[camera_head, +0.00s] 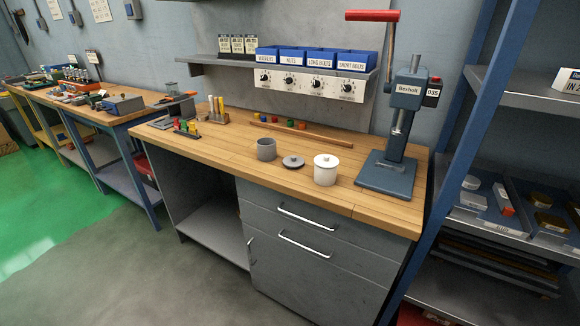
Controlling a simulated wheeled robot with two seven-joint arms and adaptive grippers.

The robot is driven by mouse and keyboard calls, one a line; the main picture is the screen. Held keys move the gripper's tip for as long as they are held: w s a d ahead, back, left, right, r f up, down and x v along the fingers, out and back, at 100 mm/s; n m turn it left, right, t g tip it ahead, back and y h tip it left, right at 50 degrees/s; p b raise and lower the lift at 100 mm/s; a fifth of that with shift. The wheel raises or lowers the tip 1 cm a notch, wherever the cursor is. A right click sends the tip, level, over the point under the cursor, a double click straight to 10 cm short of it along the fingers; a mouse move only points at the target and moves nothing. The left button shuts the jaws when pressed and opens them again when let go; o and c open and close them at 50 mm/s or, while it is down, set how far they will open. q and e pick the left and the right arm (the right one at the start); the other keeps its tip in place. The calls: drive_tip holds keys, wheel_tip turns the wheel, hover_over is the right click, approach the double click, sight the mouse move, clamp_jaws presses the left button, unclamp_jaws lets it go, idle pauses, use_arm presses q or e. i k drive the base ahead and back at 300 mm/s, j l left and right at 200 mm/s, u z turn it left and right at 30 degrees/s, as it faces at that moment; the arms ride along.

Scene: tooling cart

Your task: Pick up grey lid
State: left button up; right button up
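The grey lid (293,161) is a flat dark grey disc with a small knob, lying on the wooden worktop (222,147). A grey pot (266,149), open at the top, stands just left of the lid. A white pot (326,170) with a white lid on it stands just right of the grey lid. The grey lid is apart from the grey pot and lies on the bench by itself. Neither of my grippers shows in the head view.
An arbor press (398,130) with a red handle stands at the right end of the worktop. A wooden rod (300,134) lies behind the pots. A shelf with blue bins (315,59) hangs above. Drawers with metal handles (306,218) are below. The front edge is clear.

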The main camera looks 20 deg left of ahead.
sight(291, 161)
drive_tip(key=k+l+u, duration=0.25)
drive_tip(key=l, duration=0.15)
drive_tip(key=k+l+u, duration=0.2)
drive_tip(key=l, duration=0.2)
drive_tip(key=k+l+u, duration=0.25)
drive_tip(key=i+l, duration=0.1)
